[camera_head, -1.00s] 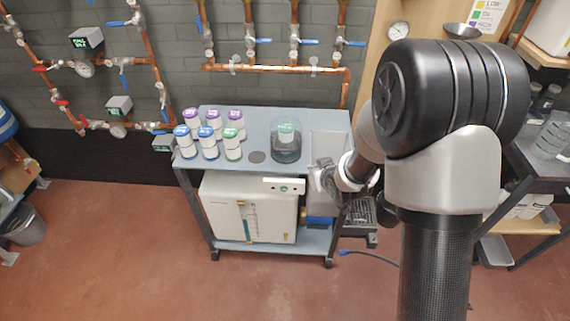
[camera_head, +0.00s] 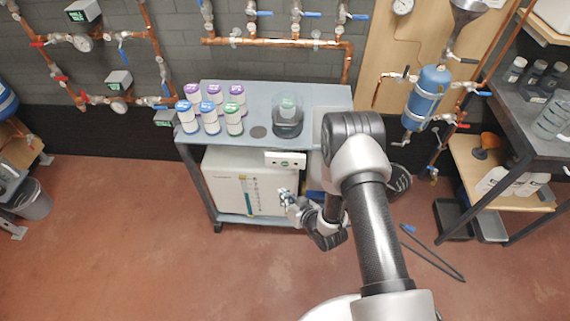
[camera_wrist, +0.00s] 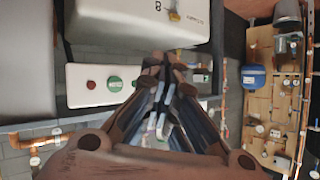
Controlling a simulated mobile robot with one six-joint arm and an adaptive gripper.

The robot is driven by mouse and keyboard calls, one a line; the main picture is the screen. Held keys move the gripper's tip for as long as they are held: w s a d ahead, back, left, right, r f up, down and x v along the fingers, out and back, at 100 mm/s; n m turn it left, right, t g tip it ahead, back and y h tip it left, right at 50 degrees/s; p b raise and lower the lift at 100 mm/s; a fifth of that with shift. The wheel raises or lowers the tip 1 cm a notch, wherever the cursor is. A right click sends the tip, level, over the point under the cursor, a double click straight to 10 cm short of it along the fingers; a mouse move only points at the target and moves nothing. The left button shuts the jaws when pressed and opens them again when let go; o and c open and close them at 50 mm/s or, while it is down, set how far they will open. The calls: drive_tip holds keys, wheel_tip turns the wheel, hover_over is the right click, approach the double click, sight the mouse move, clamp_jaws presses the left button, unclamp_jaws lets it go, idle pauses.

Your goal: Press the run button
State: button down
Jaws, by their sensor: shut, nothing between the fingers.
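A white control box (camera_head: 286,158) is on the front edge of the grey cart, above a white machine. In the wrist view the control box (camera_wrist: 102,86) shows large, with a round green button (camera_wrist: 115,84) beside a smaller red button (camera_wrist: 91,85). Any lettering on the buttons is too small to read. My gripper (camera_head: 286,196) is in front of the machine, lower than the control box. In the wrist view the fingertips of my gripper (camera_wrist: 164,60) are close together and empty, to the right of the green button and apart from it.
The white machine (camera_head: 235,180) stands on the cart's lower shelf. Several lidded bottles (camera_head: 211,117) and a glass vessel (camera_head: 287,116) stand on the cart top (camera_head: 262,147). A dark cable (camera_head: 435,252) lies on the floor at right. The floor in front is clear.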

sight(285, 164)
drive_tip(key=shift+w, duration=0.1)
drive_tip(key=w+b, duration=0.2)
drive_tip(key=w, duration=0.6)
drive_tip(key=shift+w+d+b, duration=0.15)
drive_tip(key=shift+w+b, duration=0.15)
drive_tip(key=shift+w, duration=0.05)
drive_tip(key=shift+w, duration=0.1)
idle(1.2)
drive_tip(key=shift+w+b, duration=0.3)
drive_tip(key=shift+w, duration=0.45)
idle(0.8)
drive_tip(key=shift+s, duration=0.85)
